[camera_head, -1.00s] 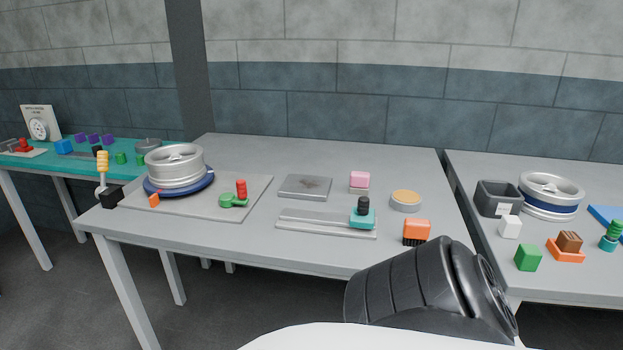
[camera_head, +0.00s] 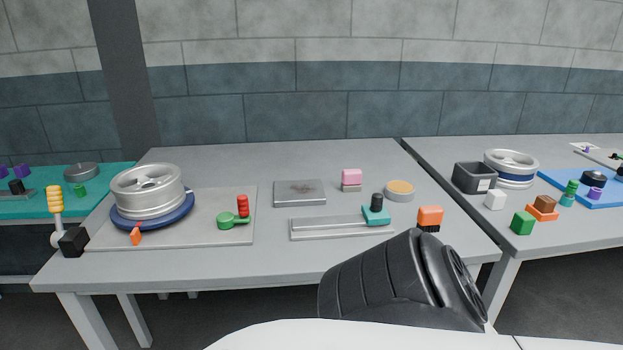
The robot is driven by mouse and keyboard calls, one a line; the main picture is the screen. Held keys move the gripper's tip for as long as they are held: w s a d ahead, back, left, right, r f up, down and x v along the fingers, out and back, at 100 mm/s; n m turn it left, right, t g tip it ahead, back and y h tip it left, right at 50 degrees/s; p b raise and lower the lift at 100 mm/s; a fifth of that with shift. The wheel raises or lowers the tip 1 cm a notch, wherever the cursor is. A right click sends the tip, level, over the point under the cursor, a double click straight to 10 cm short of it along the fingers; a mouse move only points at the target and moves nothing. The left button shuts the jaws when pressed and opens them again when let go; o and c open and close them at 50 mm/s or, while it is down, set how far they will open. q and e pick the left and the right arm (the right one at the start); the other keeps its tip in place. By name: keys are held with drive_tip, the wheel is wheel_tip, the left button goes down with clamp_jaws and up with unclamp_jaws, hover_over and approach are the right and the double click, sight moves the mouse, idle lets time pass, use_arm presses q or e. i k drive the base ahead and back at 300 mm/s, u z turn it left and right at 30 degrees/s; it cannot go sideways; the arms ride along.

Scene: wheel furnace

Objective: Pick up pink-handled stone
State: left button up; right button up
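The pink-handled stone (camera_head: 351,180) stands on the grey middle table, right of centre. It has a pink block on top and a thin grey layer below. It sits between a flat grey metal plate and a round tan-topped disc. Neither of my grippers shows. A black part of my own arm is at the bottom centre, in front of the table's front edge and well short of the stone.
A teal-handled tool on a rail (camera_head: 376,215) lies in front of the stone. The metal plate (camera_head: 299,193) is left of it, the tan disc (camera_head: 399,190) right, an orange brush (camera_head: 430,217) nearer. A wheel (camera_head: 148,190) stands at the left.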

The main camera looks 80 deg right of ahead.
sight(352, 179)
drive_tip(key=z, duration=2.35)
